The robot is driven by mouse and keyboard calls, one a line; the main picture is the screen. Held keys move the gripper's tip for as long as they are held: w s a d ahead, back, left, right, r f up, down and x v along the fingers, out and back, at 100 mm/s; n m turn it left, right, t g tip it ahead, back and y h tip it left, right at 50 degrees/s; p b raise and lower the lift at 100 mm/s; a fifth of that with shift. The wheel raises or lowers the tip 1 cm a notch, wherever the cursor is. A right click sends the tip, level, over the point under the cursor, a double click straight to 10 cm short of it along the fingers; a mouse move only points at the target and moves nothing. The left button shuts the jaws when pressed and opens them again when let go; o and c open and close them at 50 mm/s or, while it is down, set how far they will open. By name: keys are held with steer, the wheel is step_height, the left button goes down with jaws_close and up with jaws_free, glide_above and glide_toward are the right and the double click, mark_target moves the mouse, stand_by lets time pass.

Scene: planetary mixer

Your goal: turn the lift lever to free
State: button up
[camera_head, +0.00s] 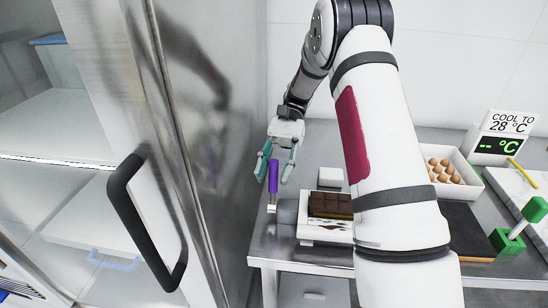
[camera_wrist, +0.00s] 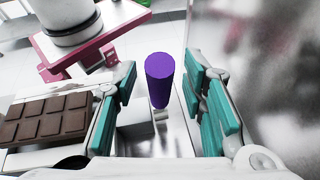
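The lift lever, taken to be the purple upright handle (camera_head: 273,177) on a short metal stem, stands at the left end of the table. It also shows as a purple cylinder (camera_wrist: 159,80) in the middle of the wrist view. My gripper (camera_head: 276,172) is open, with its teal fingers pointing down on either side of the purple handle. In the wrist view there are gaps between the handle and both fingers (camera_wrist: 167,98), so they do not appear to touch it. No free or locked marking is readable.
A chocolate bar (camera_head: 330,204) lies on a white stand (camera_head: 310,231) just right of the lever. A steel fridge door (camera_head: 190,100) with a black handle (camera_head: 130,205) is close on the left. An egg tray (camera_head: 471,190) stands right.

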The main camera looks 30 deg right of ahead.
step_height(320, 180, up, 7)
steer(key=shift+d+f, duration=0.1)
steer(key=shift+r, duration=1.3)
steer(key=shift+s+a+r, duration=0.1)
steer(key=shift+a+r, duration=0.1)
steer(key=shift+a, duration=0.1)
steer(key=s+a+r+n+t+h+p, duration=0.1)
steer(key=s+r+n+t+h+p, duration=0.1)
steer(key=s+t, duration=0.5)
steer(key=s+a+r+n+t+h+p, duration=0.2)
steer(key=s+r+n+t+h, duration=0.3)
steer(key=s, duration=1.1)
steer(key=shift+s+n+t+h+p, duration=0.2)
steer(key=shift+n+t+h+p, duration=0.45)
steer(key=shift+n+t+h, duration=0.45)
